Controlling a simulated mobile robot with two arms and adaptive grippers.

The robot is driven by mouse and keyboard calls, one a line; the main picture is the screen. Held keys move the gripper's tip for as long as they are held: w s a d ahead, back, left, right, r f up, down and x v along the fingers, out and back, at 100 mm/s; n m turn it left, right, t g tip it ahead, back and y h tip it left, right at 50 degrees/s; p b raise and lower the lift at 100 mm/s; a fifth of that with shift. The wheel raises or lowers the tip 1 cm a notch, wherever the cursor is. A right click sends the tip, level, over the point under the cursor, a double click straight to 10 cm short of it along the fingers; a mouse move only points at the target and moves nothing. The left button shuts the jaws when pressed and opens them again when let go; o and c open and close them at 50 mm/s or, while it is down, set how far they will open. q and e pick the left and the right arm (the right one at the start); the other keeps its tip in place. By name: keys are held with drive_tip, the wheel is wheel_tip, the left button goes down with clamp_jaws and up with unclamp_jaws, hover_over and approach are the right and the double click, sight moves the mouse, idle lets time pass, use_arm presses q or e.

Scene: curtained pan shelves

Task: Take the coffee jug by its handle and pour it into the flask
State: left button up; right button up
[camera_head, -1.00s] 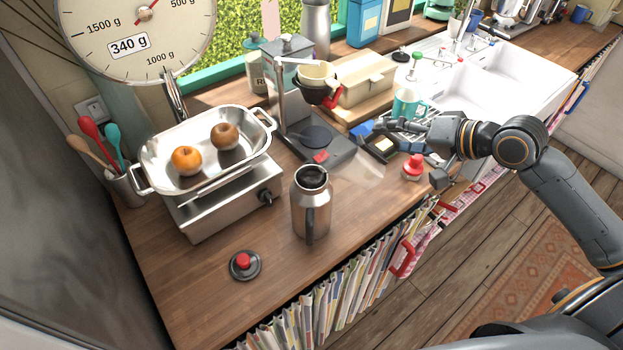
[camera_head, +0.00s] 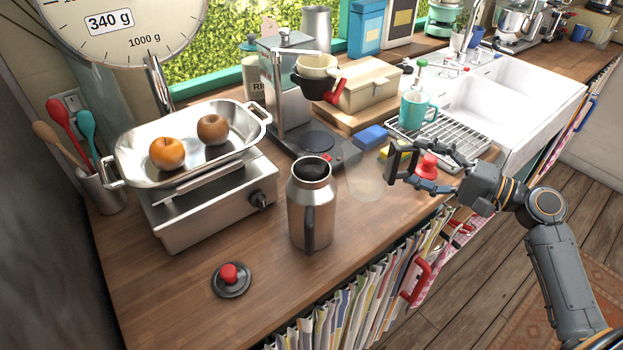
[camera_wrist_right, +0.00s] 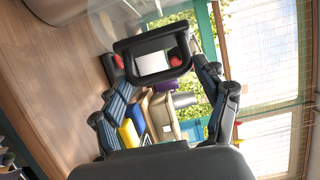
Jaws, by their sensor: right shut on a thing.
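The coffee jug (camera_head: 364,184) is clear glass with a dark handle (camera_head: 402,160). It is right of the flask and apart from it; I see no liquid in it. My right gripper (camera_head: 418,168) is shut on the handle. The right wrist view shows the black handle loop (camera_wrist_right: 152,58) between the fingers (camera_wrist_right: 160,92), with faint glass beyond. I cannot tell the jug's exact height above the counter. The steel flask (camera_head: 310,215) stands upright and open on the counter, dark inside its mouth. My left gripper is not in view.
The coffee machine (camera_head: 284,100) stands behind the flask. A scale with a steel pan (camera_head: 150,150) of fruit is on the left. A lid with a red knob (camera_head: 230,278) lies front left. A red-knobbed item (camera_head: 427,166) stands behind my right fingers. Free wood (camera_head: 260,255) surrounds the flask.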

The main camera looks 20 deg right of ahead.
drive_tip(key=shift+s+r, duration=0.1)
drive_tip(key=shift+r, duration=0.05)
drive_tip(key=shift+r, duration=0.1)
wheel_tip(320, 180, up, 3)
drive_tip(key=shift+f+p, duration=0.1)
drive_tip(key=shift+p, duration=1.15)
